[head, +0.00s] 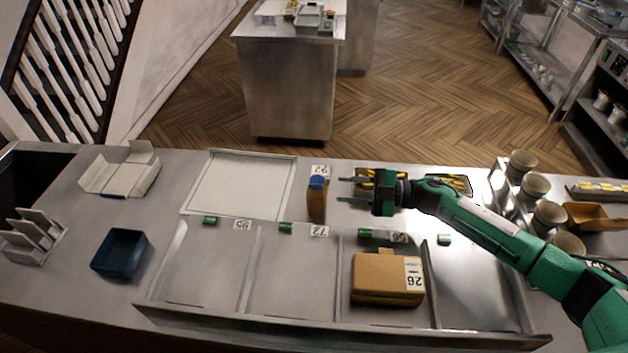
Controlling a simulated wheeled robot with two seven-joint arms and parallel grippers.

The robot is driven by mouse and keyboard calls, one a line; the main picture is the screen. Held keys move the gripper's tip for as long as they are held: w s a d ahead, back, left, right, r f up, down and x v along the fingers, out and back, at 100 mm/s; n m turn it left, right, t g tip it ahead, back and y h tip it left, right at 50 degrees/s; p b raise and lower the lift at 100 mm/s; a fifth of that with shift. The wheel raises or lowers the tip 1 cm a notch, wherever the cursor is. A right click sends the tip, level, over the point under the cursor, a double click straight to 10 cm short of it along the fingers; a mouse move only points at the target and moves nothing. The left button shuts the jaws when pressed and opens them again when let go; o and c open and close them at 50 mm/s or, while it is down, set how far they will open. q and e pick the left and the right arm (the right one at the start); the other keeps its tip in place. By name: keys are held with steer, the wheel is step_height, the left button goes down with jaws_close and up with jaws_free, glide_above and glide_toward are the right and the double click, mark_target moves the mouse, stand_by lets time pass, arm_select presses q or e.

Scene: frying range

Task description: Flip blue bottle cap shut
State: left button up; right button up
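A brown bottle (316,205) stands upright on the steel counter near the middle of the head view. Its blue cap (317,182) is on top; the picture is too small to tell whether the cap's lid is up or down. My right gripper (342,190) reaches in from the right, with its two fingers pointing left toward the bottle's upper part. The fingers are apart with nothing between them, and a small gap separates their tips from the bottle. My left gripper is not in view.
A white tray (240,157) lies left of the bottle. In front are a divided steel tray (246,270) and a cardboard box (385,275) numbered 26. A dark blue bin (121,234) stands at left. Cups (535,186) stand in a rack at right, beyond my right arm.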

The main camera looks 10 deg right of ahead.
mark_target(320, 187)
steer(key=p+x, duration=0.2)
steer(key=x, duration=0.5)
steer(key=shift+a+r+p, duration=0.15)
steer(key=shift+a+p, duration=0.05)
steer(key=shift+p, duration=0.2)
steer(key=shift+w+a, duration=0.1)
steer(key=shift+a, duration=0.5)
jaws_close()
